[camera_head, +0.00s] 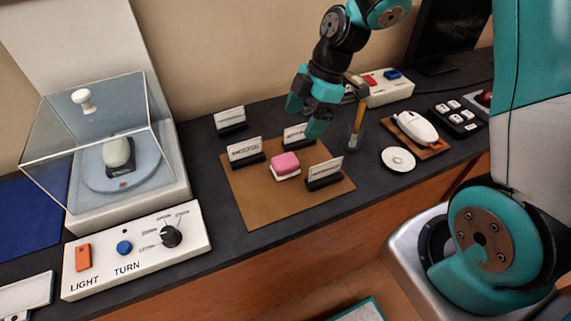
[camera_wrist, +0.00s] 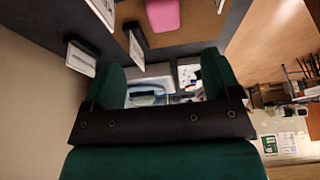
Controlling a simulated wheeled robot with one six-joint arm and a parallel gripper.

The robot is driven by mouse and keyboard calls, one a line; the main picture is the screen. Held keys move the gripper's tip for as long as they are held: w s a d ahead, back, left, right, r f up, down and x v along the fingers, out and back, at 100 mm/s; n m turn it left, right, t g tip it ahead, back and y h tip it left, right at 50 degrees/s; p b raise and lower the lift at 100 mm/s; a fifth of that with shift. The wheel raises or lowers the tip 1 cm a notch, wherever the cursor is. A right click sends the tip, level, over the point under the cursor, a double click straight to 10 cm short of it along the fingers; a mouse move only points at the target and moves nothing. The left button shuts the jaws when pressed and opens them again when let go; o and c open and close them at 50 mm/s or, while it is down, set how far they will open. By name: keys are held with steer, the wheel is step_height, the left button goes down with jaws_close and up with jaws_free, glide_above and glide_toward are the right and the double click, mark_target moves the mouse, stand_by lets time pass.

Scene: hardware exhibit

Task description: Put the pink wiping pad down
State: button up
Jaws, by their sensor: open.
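The pink wiping pad (camera_head: 285,163) sits on a white base on a brown mat (camera_head: 255,205) on the dark counter. Part of the pad also shows at the top of the wrist view (camera_wrist: 163,15). My gripper (camera_head: 306,112) is open and empty, above and behind the pad, apart from it. In the wrist view its two green fingers (camera_wrist: 165,85) are spread with nothing between them.
Small label cards in black holders stand around the pad, including one in front right (camera_head: 324,174) and one at left (camera_head: 246,152). A clear-lidded display (camera_head: 100,120) and a control panel (camera_head: 137,250) are at left.

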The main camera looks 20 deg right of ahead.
mark_target(286, 159)
steer(key=x, duration=0.6)
steer(key=shift+a+f, duration=0.2)
steer(key=shift+f, duration=0.1)
steer(key=x, duration=0.3)
steer(key=p+x, duration=0.1)
steer(key=x, duration=0.1)
steer(key=shift+s+f, duration=0.15)
steer(key=shift+s, duration=0.15)
steer(key=c, duration=1.1)
